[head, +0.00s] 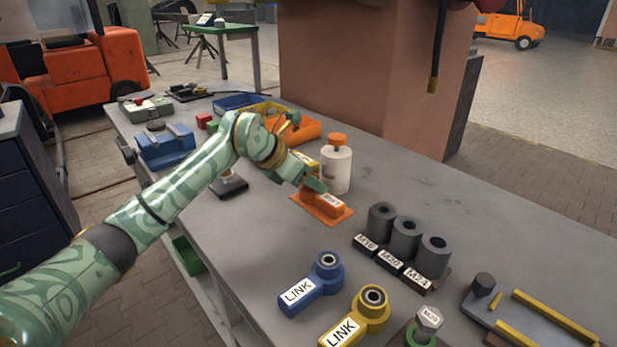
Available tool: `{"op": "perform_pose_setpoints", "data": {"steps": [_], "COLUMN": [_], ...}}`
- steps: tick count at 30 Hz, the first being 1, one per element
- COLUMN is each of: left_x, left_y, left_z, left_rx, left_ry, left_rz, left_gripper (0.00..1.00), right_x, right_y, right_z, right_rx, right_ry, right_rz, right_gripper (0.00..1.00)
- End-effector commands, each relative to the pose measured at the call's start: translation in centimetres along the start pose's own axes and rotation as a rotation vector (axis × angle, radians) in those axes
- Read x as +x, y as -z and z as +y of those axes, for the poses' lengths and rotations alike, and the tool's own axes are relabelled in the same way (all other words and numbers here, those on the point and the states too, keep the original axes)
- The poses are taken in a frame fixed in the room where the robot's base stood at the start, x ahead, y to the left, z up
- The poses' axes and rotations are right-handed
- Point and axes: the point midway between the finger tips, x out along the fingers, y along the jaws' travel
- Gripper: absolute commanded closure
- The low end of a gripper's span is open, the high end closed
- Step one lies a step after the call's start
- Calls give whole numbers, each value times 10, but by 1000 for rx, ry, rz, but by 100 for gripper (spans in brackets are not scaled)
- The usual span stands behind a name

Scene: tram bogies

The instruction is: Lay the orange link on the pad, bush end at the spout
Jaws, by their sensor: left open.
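The orange link (324,205) lies on the flat orange pad (328,221) in the middle of the bench, in the head view. Its white label faces up at the near right side. My left gripper (314,186) is open just above and behind the link and covers part of it. I cannot tell which way the bush end points or whether the fingers touch the link. A white canister (337,170) with an orange top stands right behind the pad. The spout cannot be made out clearly. My right gripper is not in view.
A blue link (311,288) and a yellow link (359,315) lie at the front. A blue vice (165,147) and orange and yellow bins (297,131) are at the back left. The right rear bench is clear.

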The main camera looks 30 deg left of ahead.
Motion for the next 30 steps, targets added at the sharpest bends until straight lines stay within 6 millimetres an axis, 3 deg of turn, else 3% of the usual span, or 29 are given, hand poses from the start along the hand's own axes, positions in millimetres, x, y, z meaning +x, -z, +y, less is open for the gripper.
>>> {"op": "perform_pose_setpoints", "data": {"steps": [5, 12, 18, 30], "left_x": [-19, -76, -111, -122], "left_y": [-4, -5, -3, -1], "left_z": [1, 1, 0, 0], "left_rx": [3, 4, 1, 0], "left_ry": [-4, -6, -3, 0], "left_rz": [-3, -3, -2, -1], "left_gripper": [43, 43, 43, 43], "right_x": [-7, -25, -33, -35], "right_y": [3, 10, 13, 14], "right_z": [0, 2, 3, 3], "right_rx": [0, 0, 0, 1], "right_ry": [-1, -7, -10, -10], "right_rz": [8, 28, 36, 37], "right_gripper": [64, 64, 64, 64]}}
